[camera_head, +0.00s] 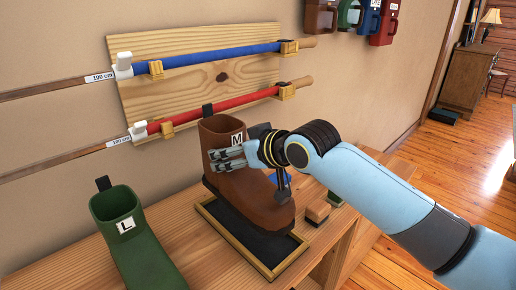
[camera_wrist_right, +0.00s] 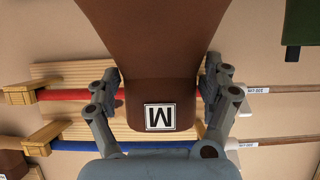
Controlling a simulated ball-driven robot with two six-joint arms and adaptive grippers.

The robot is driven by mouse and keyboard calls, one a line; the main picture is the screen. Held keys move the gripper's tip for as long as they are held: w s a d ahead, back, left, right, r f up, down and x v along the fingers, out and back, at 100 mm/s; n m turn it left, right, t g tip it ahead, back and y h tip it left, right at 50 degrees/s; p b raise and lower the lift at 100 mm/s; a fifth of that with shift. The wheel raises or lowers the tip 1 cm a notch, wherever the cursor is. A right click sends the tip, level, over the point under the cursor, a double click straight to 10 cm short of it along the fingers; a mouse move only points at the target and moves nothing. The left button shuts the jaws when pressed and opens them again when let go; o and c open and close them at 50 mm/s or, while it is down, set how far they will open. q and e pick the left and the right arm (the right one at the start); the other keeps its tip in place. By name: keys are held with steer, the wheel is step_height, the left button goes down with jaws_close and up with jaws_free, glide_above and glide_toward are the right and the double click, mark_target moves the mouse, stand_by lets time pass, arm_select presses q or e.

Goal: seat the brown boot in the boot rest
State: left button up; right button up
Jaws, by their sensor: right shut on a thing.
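The brown boot (camera_head: 240,192), with a white M label, is upright with its toe toward the lower right. It is over the boot rest (camera_head: 236,247), a black tray with a wooden rim. The boot hides the rest's far part, and I cannot tell whether the sole touches it. My right gripper (camera_head: 228,158) is shut on the boot's upper shaft. In the right wrist view, its fingers (camera_wrist_right: 160,82) lie on either side of the boot (camera_wrist_right: 155,45). My left gripper is not in view.
A green boot (camera_head: 137,245) labelled L stands left of the rest. A small wooden block (camera_head: 318,212) sits to its right, near the bench edge. Behind, a wall board (camera_head: 190,92) carries a blue bar (camera_head: 220,54) and a red bar (camera_head: 220,106).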

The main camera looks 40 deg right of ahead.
mark_target(237, 173)
steer(key=shift+r, duration=0.1)
stand_by(0.3)
steer(key=shift+r+p, duration=0.1)
steer(key=shift+p, duration=0.45)
steer(key=shift+f+b, duration=1.9)
steer(key=shift+f, duration=1.1)
steer(key=shift+p, duration=0.95)
steer(key=shift+f+b, duration=0.8)
steer(key=shift+f, duration=0.65)
steer(key=o, duration=1.6)
steer(key=shift+c, duration=0.2)
steer(key=shift+s+f, duration=0.1)
